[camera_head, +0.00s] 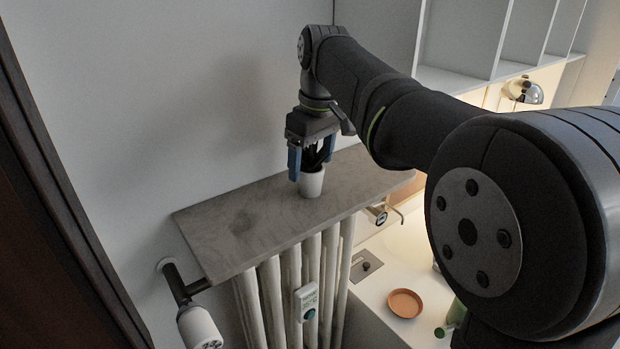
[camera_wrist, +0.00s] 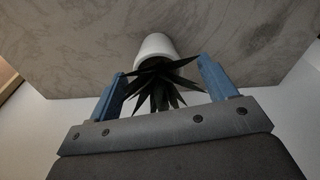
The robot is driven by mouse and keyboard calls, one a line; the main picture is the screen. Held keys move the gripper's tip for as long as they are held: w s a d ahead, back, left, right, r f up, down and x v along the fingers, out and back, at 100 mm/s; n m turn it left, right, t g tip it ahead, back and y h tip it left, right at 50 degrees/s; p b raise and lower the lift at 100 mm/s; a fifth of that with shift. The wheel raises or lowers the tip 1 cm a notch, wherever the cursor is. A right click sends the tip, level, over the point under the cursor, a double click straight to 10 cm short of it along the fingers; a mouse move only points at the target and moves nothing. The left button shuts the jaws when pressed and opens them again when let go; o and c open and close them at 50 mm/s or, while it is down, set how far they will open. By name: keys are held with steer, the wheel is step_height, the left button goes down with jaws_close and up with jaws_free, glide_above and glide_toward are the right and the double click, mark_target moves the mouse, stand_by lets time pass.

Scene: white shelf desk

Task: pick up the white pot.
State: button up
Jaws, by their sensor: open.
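The white pot (camera_head: 311,184) stands upright on a grey-brown shelf board (camera_head: 240,222) above a radiator. Dark pointed leaves grow out of its top. In the wrist view the pot (camera_wrist: 156,47) shows at the top centre, its rim partly hidden by the leaves (camera_wrist: 160,82). My gripper (camera_head: 311,172) is open, pointing down over the plant, with one blue finger on each side of the leaves. In the wrist view the gripper (camera_wrist: 162,75) has its fingers spread to the left and right of the plant. Whether a fingertip touches the pot cannot be told.
The radiator (camera_head: 295,280) with a white valve (camera_head: 198,327) is below the board. A wall (camera_head: 150,90) rises behind it. To the right, a lower white desk holds an orange-brown saucer (camera_head: 405,303) and a green bottle (camera_head: 455,312). The board's left part is clear.

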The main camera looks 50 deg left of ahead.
mark_target(311, 167)
steer(key=f, duration=0.2)
steer(key=a+f, duration=0.1)
steer(key=f, duration=0.2)
steer(key=shift+w, duration=0.1)
steer(key=c, duration=1.1)
